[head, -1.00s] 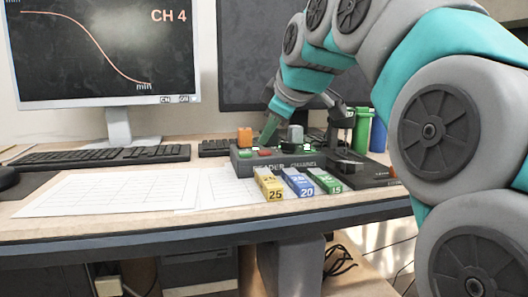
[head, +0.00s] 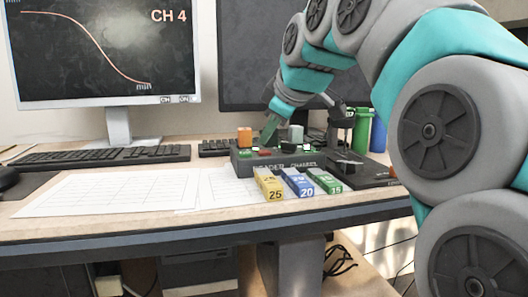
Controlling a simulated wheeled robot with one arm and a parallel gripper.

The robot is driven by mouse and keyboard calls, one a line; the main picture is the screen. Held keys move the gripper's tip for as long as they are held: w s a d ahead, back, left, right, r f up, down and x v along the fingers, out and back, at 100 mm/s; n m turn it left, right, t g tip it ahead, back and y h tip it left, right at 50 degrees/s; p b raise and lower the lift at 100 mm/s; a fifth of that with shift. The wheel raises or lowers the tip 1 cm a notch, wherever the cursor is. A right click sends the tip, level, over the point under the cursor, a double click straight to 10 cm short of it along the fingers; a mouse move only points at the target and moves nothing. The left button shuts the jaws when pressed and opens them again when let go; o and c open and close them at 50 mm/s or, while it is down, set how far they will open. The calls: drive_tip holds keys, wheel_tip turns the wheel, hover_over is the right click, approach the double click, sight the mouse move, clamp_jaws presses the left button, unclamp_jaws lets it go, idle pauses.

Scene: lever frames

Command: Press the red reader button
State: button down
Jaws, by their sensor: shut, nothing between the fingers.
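The reader box (head: 275,168) is a dark grey panel on the desk, with the words READER and CHANNEL on its front. The red button (head: 265,153) is small and low on its top, left of the middle. My gripper (head: 266,143) is shut and empty, pointing down just above and behind the red button. I cannot tell whether its tip touches the button. A green button (head: 245,155) lies to the left of the red one.
Yellow (head: 268,184), blue (head: 297,182) and green (head: 324,181) numbered blocks lie in front. A dark device (head: 360,172) is at right. Papers (head: 120,190) cover the left desk.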

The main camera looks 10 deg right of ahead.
sight(268, 153)
drive_tip(key=shift+f+b, duration=0.35)
drive_tip(key=shift+f, duration=0.1)
drive_tip(key=shift+f, duration=0.35)
idle(0.7)
drive_tip(key=shift+r, duration=0.1)
idle(0.3)
drive_tip(key=shift+r, duration=0.75)
drive_tip(key=shift+r+p, duration=1.75)
drive_tip(key=shift+r, duration=0.8)
drive_tip(key=shift+f, duration=0.1)
